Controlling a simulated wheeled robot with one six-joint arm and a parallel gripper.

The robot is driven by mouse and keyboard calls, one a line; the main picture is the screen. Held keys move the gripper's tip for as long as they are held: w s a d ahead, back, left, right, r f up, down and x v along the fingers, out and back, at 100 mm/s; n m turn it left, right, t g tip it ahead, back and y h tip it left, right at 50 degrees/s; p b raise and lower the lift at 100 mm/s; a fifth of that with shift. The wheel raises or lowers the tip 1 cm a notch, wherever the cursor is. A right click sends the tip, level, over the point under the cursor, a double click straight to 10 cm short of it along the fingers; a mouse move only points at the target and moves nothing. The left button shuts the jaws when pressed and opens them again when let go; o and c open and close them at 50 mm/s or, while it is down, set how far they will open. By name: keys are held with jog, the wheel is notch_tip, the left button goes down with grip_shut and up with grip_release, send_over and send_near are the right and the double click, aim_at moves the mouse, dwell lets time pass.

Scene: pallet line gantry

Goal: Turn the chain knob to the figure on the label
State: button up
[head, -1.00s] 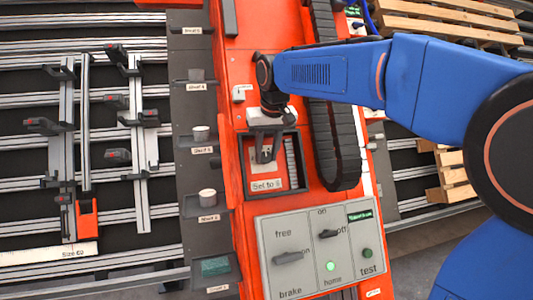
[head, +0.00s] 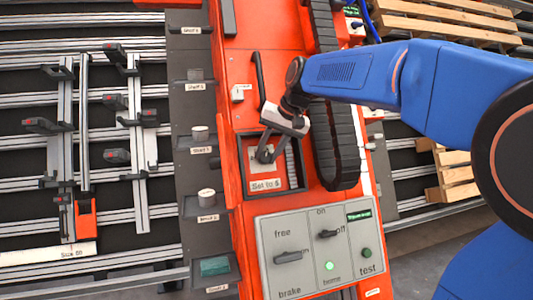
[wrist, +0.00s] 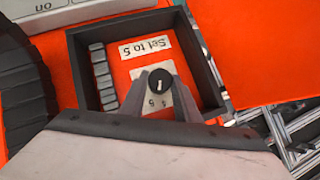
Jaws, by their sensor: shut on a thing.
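The chain knob (wrist: 160,81) is a small black round knob with a white pointer line, on a pale dial plate (wrist: 150,98) inside a dark-framed recess. In the wrist view the pointer stands near upright in the picture; figures show on the plate below the knob, partly hidden by my fingers. The label (wrist: 158,46) reads "Set to 5", upside down there; it also shows in the head view (head: 265,185). My gripper (wrist: 158,84) is shut on the knob, one finger on each side. In the head view my gripper (head: 264,156) reaches down into the recess and hides the knob.
The recess has a raised dark frame (head: 241,170) and a row of grey blocks (wrist: 102,75) along one side. A grey panel (head: 318,252) with switches and lamps lies in front. A black cable chain (head: 330,150) runs to the right.

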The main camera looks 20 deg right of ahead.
jog(key=shift+d+f+m+t+y, duration=0.15)
jog(key=shift+m+t+y, duration=0.15)
jog(key=shift+m+y, duration=0.55)
jog(key=shift+m, duration=0.25)
jog(key=o, duration=1)
jog(key=shift+o, duration=0.2)
jog(key=v, duration=1.7)
jog(key=shift+s+d, duration=0.15)
jog(key=shift+s, duration=0.1)
